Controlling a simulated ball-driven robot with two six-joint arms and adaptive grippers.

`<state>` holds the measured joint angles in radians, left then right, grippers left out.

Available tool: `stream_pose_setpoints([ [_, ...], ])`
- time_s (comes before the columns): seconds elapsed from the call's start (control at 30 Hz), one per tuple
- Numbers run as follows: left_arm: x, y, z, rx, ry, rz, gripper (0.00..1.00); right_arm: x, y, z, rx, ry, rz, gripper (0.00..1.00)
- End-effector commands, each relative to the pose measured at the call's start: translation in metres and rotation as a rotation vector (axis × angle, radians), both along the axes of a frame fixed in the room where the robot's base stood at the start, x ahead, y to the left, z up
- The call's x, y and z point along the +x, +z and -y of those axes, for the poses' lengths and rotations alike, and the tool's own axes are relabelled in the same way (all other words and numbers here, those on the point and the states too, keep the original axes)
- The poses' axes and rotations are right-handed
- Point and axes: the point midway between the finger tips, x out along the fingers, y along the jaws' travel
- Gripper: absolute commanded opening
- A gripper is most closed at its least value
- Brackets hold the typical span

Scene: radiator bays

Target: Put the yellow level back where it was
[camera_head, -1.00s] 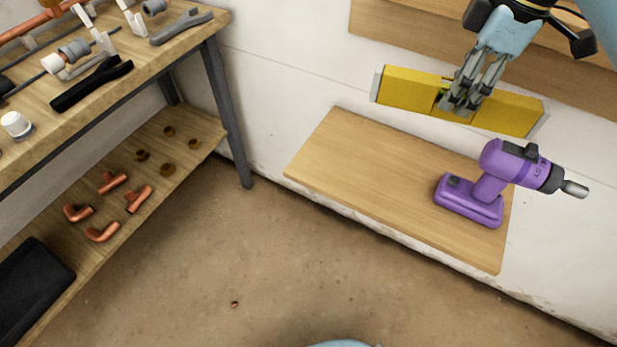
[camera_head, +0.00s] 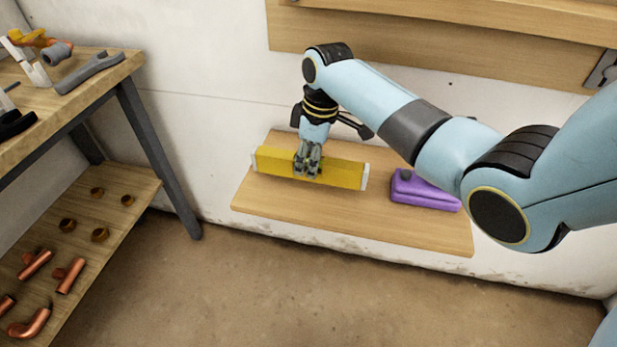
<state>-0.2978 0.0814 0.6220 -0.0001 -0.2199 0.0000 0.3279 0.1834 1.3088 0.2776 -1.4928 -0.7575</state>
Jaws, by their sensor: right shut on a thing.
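The yellow level (camera_head: 341,173) is a long bar with pale end caps, at the lower wooden shelf (camera_head: 290,205) on the wall. It lies along the left and middle part of that shelf. My right gripper (camera_head: 307,172) is shut on the middle of the level from above. I cannot tell whether the level touches the shelf or hangs just above it. My left gripper is not in view.
A higher wooden shelf (camera_head: 430,35) is above. At left, a workbench (camera_head: 110,70) holds tools, with copper fittings (camera_head: 70,275) on its lower board.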

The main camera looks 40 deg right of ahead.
Motion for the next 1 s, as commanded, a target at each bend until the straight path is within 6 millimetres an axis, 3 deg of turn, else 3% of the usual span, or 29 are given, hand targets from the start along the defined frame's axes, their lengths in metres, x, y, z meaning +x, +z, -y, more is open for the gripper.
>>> stream_pose_setpoints([
  [0.3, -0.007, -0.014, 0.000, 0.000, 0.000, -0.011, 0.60, 0.000, -0.039, 0.000, 0.002, -0.001, -0.001, 0.00],
  [0.63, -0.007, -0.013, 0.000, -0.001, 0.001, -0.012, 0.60, 0.000, -0.040, 0.000, 0.001, 0.000, 0.001, 0.00],
  [0.67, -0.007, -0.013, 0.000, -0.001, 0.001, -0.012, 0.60, 0.000, -0.041, 0.000, 0.001, 0.000, 0.001, 0.30],
  [0.7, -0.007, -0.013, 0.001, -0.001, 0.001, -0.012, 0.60, 0.000, -0.040, 0.000, 0.001, 0.000, 0.001, 0.35],
  [0.83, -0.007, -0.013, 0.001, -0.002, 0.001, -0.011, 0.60, 0.000, -0.040, 0.000, 0.001, 0.000, 0.001, 0.52],
  [1.0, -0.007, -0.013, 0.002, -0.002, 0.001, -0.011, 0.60, 0.000, -0.040, 0.000, 0.001, 0.000, 0.001, 0.52],
])
